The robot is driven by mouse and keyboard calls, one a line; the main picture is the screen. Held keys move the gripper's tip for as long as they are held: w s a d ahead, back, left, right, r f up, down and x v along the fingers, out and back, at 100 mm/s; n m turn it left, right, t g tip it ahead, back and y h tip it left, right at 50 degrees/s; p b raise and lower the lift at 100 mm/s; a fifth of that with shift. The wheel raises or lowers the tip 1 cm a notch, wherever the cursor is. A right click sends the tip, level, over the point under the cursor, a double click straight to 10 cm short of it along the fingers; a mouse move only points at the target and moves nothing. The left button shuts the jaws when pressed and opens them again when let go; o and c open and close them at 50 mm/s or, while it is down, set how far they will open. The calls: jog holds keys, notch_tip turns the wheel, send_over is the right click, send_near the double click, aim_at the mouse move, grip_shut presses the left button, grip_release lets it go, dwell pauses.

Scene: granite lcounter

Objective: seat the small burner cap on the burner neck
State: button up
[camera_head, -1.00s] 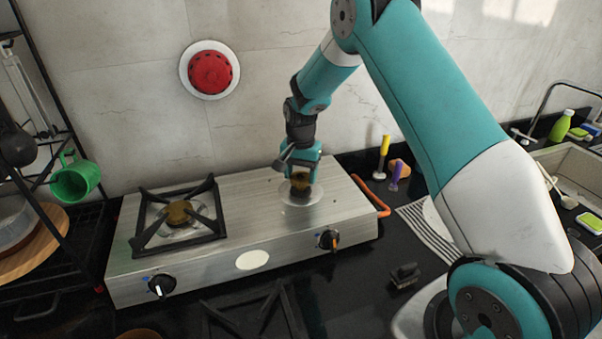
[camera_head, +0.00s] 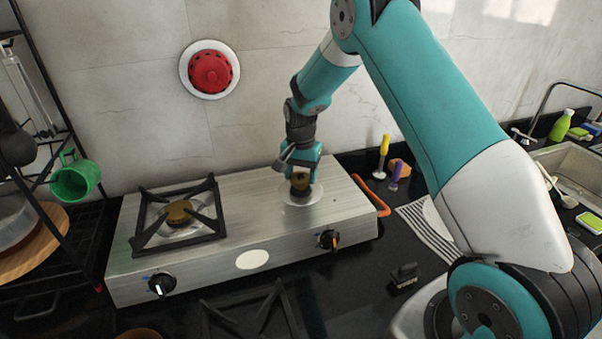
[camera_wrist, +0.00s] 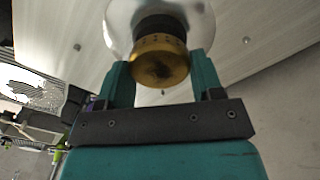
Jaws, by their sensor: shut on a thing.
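The small burner cap (camera_wrist: 160,62) is a brass disc with a ring of small holes and a dark stained middle. My gripper (camera_head: 300,172) is shut on the cap, one finger on each side of it. The dark burner neck (camera_wrist: 160,25) shows just beyond the cap in the wrist view, in the middle of a pale round drip plate (camera_head: 297,204). In the head view the cap is right over the neck. I cannot tell whether the cap touches the neck or is a little above it.
The left burner has a brass cap (camera_head: 179,211) under a black pan support (camera_head: 213,236). Another pan support (camera_head: 262,318) lies on the counter in front of the stove (camera_head: 205,272). An orange hose (camera_head: 372,197) is at the stove's right end.

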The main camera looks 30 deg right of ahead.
aim_at(301, 175)
jog(key=shift+f+b, duration=0.6)
jog(key=shift+f, duration=0.4)
jog(key=o, duration=1)
notch_tip(301, 175, up, 18)
jog(key=b, duration=0.3)
jog(key=shift+f, duration=0.25)
jog(key=s+a+r+n+y, duration=0.1)
jog(key=s+a+r+n, duration=0.2)
jog(key=s+a+n, duration=0.7)
jog(key=s+a+n+y, duration=0.1)
jog(key=s+a+n, duration=0.2)
jog(key=s, duration=0.9)
jog(key=s+a+f+n+y, duration=0.1)
jog(key=s+a+n, duration=0.3)
jog(key=s, duration=0.7)
jog(key=a+y, duration=0.1)
jog(key=a, duration=0.1)
jog(key=shift+s+a+f, duration=0.3)
jog(key=shift+s+a, duration=0.05)
jog(key=shift+s, duration=0.05)
